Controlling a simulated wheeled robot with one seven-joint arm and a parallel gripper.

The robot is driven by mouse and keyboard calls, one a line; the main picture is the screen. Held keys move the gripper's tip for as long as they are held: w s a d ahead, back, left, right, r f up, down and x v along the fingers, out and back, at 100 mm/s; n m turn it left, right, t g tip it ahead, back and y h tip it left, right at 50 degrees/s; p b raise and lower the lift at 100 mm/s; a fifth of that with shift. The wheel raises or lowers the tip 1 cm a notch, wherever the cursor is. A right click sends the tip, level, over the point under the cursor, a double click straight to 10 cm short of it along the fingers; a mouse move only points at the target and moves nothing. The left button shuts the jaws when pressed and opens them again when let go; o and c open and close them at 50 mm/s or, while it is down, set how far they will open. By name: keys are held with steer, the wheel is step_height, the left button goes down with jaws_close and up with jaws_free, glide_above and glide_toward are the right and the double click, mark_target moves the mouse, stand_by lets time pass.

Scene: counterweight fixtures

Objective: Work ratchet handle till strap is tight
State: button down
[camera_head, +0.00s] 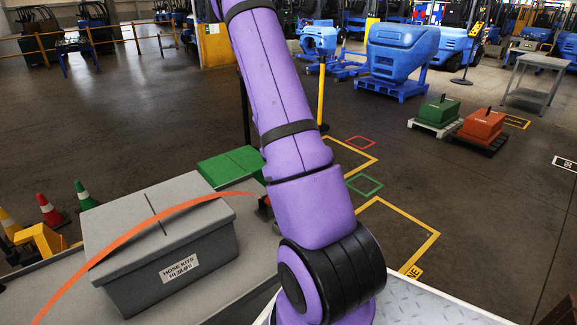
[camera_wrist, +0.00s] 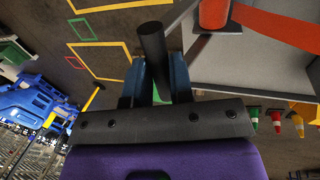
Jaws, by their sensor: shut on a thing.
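The orange strap (camera_head: 165,217) runs in a curved arc across the grey lidded case (camera_head: 170,270) marked HOSE KITS. I cannot tell whether it touches the lid. Its right end reaches a small dark and orange fitting (camera_head: 264,207) beside my arm. In the wrist view the strap (camera_wrist: 280,29) is wide at the upper right, near an orange rounded part (camera_wrist: 214,13). A black round bar, which looks like the ratchet handle (camera_wrist: 152,42), stands between the blue fingers of my gripper (camera_wrist: 158,78), shut on it. My arm hides the gripper in the head view.
A green box (camera_head: 230,166) stands behind the case. Traffic cones (camera_head: 48,210) stand at the left. Green (camera_head: 437,110) and orange (camera_head: 483,124) weights sit on pallets at the right. The marked floor between is mostly clear. A blue counterweight (camera_head: 400,50) stands farther back.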

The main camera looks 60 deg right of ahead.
steer(key=shift+w+a+f, duration=0.1)
steer(key=shift+w+a, duration=0.15)
steer(key=shift+a, duration=0.65)
steer(key=shift+w+a+r, duration=0.1)
steer(key=shift+w+a, duration=0.1)
steer(key=shift+a, duration=0.75)
steer(key=shift+w+a+f, duration=0.1)
steer(key=shift+w+a, duration=0.15)
steer(key=shift+a, duration=0.65)
steer(key=c, duration=1)
jaws_free()
steer(key=shift+d, duration=0.1)
steer(key=shift+w, duration=0.1)
steer(key=v, duration=1.1)
